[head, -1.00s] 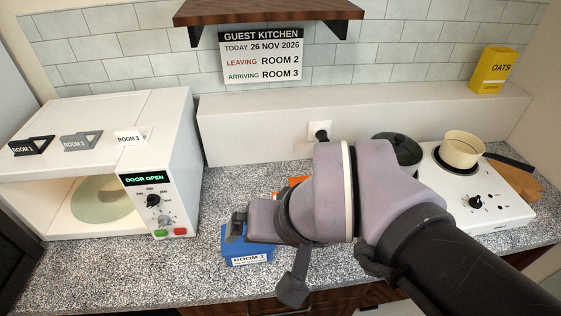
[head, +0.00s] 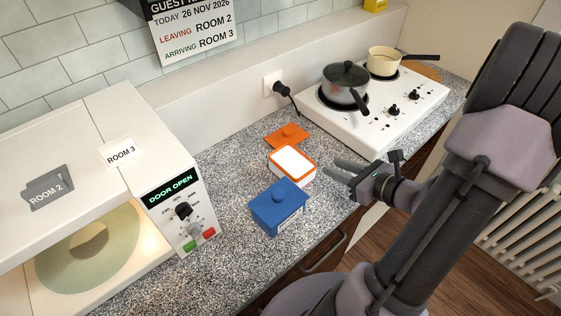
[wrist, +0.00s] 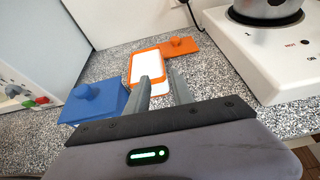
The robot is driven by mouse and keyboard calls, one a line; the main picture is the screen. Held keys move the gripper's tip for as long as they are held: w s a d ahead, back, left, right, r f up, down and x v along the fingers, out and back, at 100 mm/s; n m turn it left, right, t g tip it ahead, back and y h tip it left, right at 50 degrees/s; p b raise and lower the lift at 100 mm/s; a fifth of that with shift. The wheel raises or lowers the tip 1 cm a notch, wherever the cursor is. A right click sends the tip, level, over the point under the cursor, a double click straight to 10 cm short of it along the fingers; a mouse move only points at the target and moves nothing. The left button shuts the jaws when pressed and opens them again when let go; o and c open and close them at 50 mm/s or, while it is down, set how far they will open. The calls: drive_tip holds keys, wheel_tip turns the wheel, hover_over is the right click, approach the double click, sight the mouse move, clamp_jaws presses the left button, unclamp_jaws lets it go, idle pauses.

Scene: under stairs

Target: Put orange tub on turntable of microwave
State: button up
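The orange tub (head: 306,172) stands on the speckled counter, open, with an orange rim and a white interior or contents. It also shows in the wrist view (wrist: 130,72), just beyond my fingertips. Its orange lid (head: 287,136) lies flat behind it. My gripper (head: 338,172) is just right of the tub, its fingers pointing at it. In the wrist view the fingers (wrist: 161,82) are apart with nothing visible held between them. The microwave (head: 172,205) at left reads DOOR OPEN. Its pale green turntable (head: 110,262) is lit and partly hidden by the microwave top.
A blue lidded tub (head: 277,210) stands close in front of the orange one. A white hob (head: 395,122) with a lidded pot (head: 345,84) and a cream pan (head: 386,62) is at right. Counter between microwave and tubs is clear.

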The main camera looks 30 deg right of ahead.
drive_tip(key=b, duration=0.2)
approach(302, 153)
drive_tip(key=x, duration=0.4)
drive_tip(key=shift+w+a+f, duration=0.15)
drive_tip(key=shift+w+a, duration=0.05)
drive_tip(key=shift+w, duration=0.05)
drive_tip(key=b+x, duration=0.1)
drive_tip(key=x, duration=0.1)
drive_tip(key=b+x, duration=0.1)
drive_tip(key=x, duration=0.2)
drive_tip(key=shift+w+d+f, duration=0.15)
drive_tip(key=shift+w+d, duration=0.05)
drive_tip(key=shift+w, duration=0.05)
clamp_jaws()
idle(0.4)
